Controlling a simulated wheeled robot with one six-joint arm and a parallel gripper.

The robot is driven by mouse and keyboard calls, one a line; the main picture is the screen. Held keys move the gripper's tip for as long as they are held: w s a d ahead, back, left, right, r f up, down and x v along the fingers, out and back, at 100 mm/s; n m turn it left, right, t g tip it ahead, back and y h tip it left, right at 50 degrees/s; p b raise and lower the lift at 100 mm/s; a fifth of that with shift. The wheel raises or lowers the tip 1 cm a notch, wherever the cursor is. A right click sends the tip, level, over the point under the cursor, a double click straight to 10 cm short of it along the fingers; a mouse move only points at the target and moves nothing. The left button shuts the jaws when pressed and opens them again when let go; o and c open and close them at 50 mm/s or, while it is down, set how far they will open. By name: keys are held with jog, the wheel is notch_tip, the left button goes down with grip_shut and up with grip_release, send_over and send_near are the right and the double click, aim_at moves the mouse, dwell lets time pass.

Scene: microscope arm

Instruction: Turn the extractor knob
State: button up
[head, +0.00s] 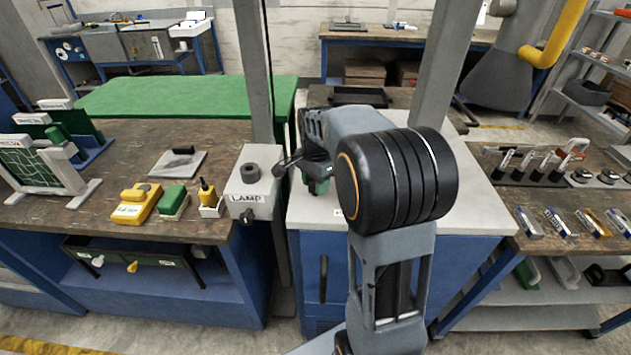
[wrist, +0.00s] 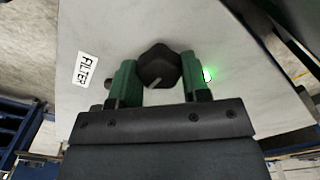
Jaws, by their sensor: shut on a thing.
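A black faceted knob (wrist: 158,66) with a pale pointer line stands on a light grey surface in the wrist view. My gripper (wrist: 156,80) has its green fingers on either side of this knob and is shut on it. The pointer line slants on the knob's face. A white label (wrist: 85,68) reading FILTER lies to the left of the knob. A small green light (wrist: 207,75) glows just right of the right finger. In the head view my gripper (head: 318,184) is over the pale-topped cabinet (head: 440,205), and my arm hides the knob.
A grey box (head: 252,196) labelled LAMP, with its own dark knob, stands just left of my gripper. A post (head: 257,70) rises behind it. Yellow and green tools (head: 137,205) lie on the left bench. Racks and small packs (head: 560,222) fill the right bench.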

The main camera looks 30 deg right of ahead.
dwell(0.5)
jog(key=o, duration=0.9)
jog(key=shift+o, duration=0.2)
notch_tip(320, 180, up, 14)
jog(key=shift+p, duration=0.45)
jog(key=shift+f, duration=0.1)
